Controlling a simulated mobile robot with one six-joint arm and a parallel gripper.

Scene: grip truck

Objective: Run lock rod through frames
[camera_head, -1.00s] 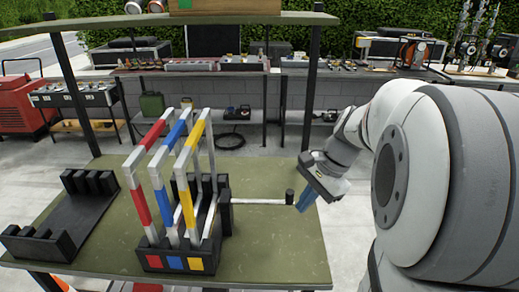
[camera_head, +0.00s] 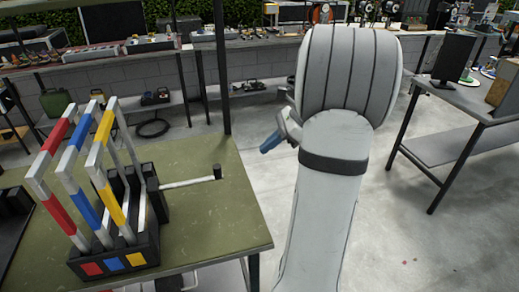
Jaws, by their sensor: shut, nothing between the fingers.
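A red-and-white frame (camera_head: 52,179), a blue-and-white frame (camera_head: 78,193) and a yellow-and-white frame (camera_head: 110,195) stand upright, side by side, in a black rack (camera_head: 145,252) on the green table. The rack has red, blue and yellow squares on its front. A thin pale lock rod (camera_head: 190,183) lies level to the right of the rack. Its left end meets a black block (camera_head: 157,200) beside the rack, and a dark knob (camera_head: 217,172) is at its right end. I cannot tell how far it reaches inside. My gripper (camera_head: 270,143), with blue fingers, is shut and empty, right of the table and apart from the rod.
A second black rack (camera_head: 14,225) is at the left picture edge. A dark table post (camera_head: 222,80) rises at the back right corner of the green table (camera_head: 215,222). A grey bench (camera_head: 470,100) stands at the right. Open floor lies between.

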